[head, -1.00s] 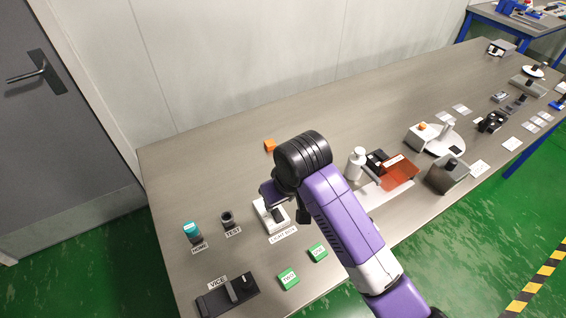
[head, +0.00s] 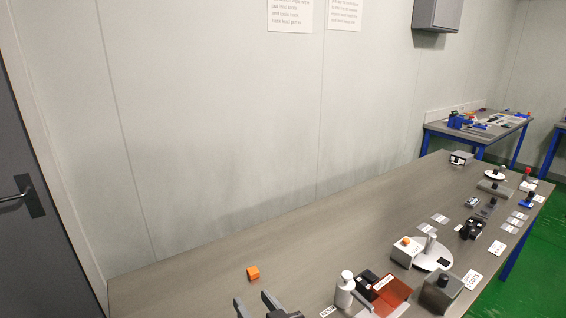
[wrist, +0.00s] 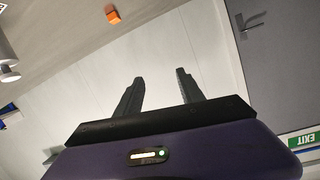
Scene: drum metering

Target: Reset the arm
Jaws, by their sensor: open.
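My gripper (head: 256,303) shows at the bottom edge of the head view, with two dark fingers apart and nothing between them. In the wrist view my gripper (wrist: 158,88) is also open and empty, its fingers pointing toward the pale wall. The rest of my arm is out of the head view. An orange cube (head: 253,272) lies on the grey bench (head: 190,281), behind and apart from my fingers. The cube also shows at the top of the wrist view (wrist: 114,15).
A silver bottle (head: 344,290), a dark red plate (head: 391,290), a round white-based device (head: 432,256) and a grey block (head: 440,291) stand right of my gripper. The wall (head: 220,130) rises behind the bench. A door (head: 38,180) is at left. The bench's back left is mostly clear.

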